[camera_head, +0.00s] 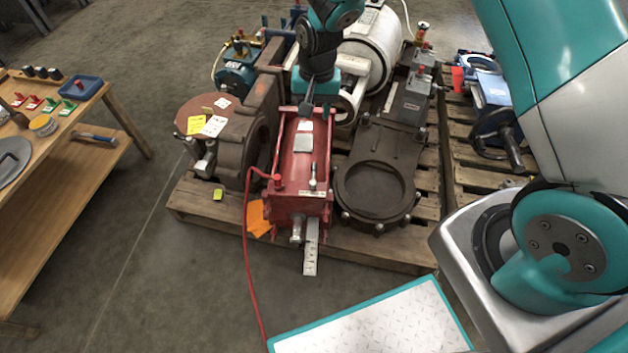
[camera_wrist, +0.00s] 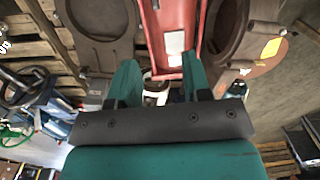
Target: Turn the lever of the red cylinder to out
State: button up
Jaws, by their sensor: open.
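The red cylinder (camera_head: 302,160) lies lengthwise on the pallet with its near end facing me. A small silver lever-like part (camera_head: 313,178) stands on its top near the front end; which label it points to is too small to read. In the wrist view part of the cylinder (camera_wrist: 171,22) runs up between my fingers, and I cannot make out the lever there. My gripper (camera_wrist: 160,82) is open, with two teal fingers apart and nothing between them. In the head view it hangs above the far end of the cylinder, away from the lever.
A red hose (camera_head: 248,260) runs from the cylinder's front to the floor. A brown round housing (camera_head: 240,150) stands close left, a dark flanged valve body (camera_head: 374,187) close right. A white motor (camera_head: 372,50) stands behind. A wooden bench (camera_head: 105,170) is at left.

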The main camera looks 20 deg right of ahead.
aim_at(314, 167)
jog(key=shift+m, duration=0.4)
jog(key=f+b, duration=0.1)
jog(key=f, duration=0.6)
jog(key=f+b, duration=0.2)
jog(key=f, duration=0.5)
jog(key=w+f+b, duration=0.1)
jog(key=f+b, duration=0.1)
jog(key=f, duration=0.6)
jog(key=shift+d, duration=0.2)
jog(key=shift+c, duration=0.2)
grip_shut()
